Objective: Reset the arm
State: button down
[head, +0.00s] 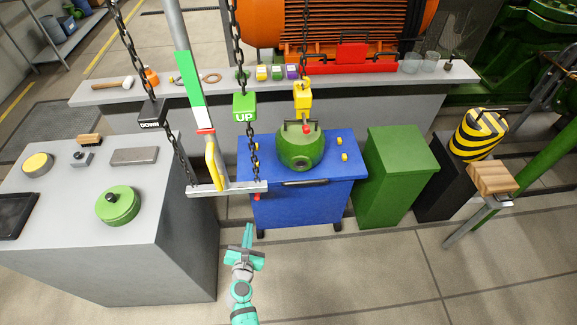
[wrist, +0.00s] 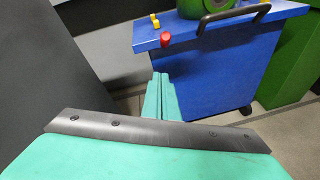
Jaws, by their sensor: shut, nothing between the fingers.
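My gripper (head: 249,232) is teal and is at the lower middle of the head view, over the floor in front of the blue cart. Its fingers point away from me. In the wrist view the two fingers (wrist: 160,97) lie side by side, shut, with nothing between them. The gripper is apart from the blue cart (head: 310,205) and from the grey cabinet to its left. The blue cart also shows in the wrist view (wrist: 205,70), beyond the fingertips.
The grey cabinet (head: 185,255) bears a round green lid (head: 118,205). A green pot (head: 300,148) stands on the blue cart, below a yellow hoist block (head: 303,97). Chains with UP (head: 244,107) and DOWN (head: 151,115) blocks hang nearby. Open floor (head: 360,270) lies to the right.

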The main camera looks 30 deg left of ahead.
jog(key=s+d+r+m+h, duration=0.1)
jog(key=s+d+r+m, duration=0.1)
jog(key=s+d+m, duration=0.6)
jog(key=s+d+r+m+h, duration=0.1)
jog(key=s+d+m, duration=0.2)
jog(key=d+m, duration=0.85)
jog(key=s+d+r+m+t+h, duration=0.1)
jog(key=s+d+r+m+h, duration=0.1)
jog(key=s+d+r+m, duration=0.4)
jog(key=s+d+r+m+t+h, duration=0.1)
jog(key=s+d+r+m+h, duration=0.2)
jog(key=d+r+m, duration=0.9)
jog(key=s+r, duration=0.2)
jog(key=s, duration=0.1)
jog(key=shift+r+t, duration=0.15)
jog(key=shift+t, duration=0.15)
jog(key=shift+a+m, duration=0.1)
jog(key=shift+m, duration=0.15)
